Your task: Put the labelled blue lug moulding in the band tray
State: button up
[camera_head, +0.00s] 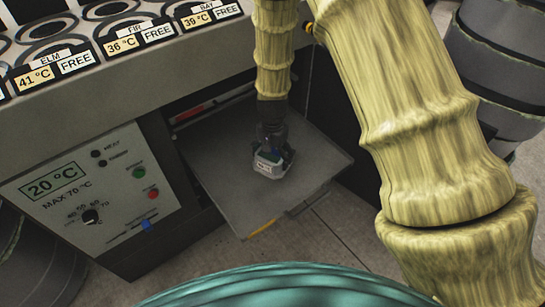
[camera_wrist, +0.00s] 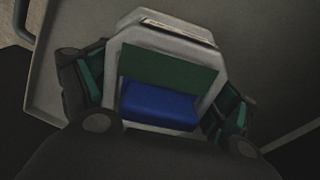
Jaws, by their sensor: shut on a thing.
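The moulding (camera_head: 268,165) is a small pale grey angular block with a label on its side. In the wrist view the moulding (camera_wrist: 168,50) shows a green face, a blue block below it and a label strip along its top edge. My gripper (camera_head: 272,153) points down and is shut on it, with one dark, teal-padded finger on each side. A flat grey tray (camera_head: 235,190), pulled out like a drawer under the bench, lies directly below. I cannot tell whether the moulding touches it. I see no writing that marks the tray as the band tray.
The bench (camera_head: 140,85) above has round wells with cards reading ELM 41 °C, FIR 36 °C and BAY 39 °C, each FREE. A control panel (camera_head: 95,195) reading 20 °C stands left of the tray. Dark drums (camera_head: 495,60) stand at the right. Most of the tray is bare.

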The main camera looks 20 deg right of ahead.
aim_at(273, 157)
jog(key=shift+w+d+f, duration=0.1)
jog(key=shift+w+d, duration=0.1)
jog(key=shift+w, duration=0.35)
jog(key=shift+w+d, duration=0.15)
jog(key=shift+w, duration=0.35)
jog(key=shift+f, duration=1.75)
jog(key=shift+f, duration=0.1)
jog(key=o, duration=0.9)
jog(key=shift+o, duration=0.2)
notch_tip(273, 157, up, 12)
jog(key=shift+r, duration=0.1)
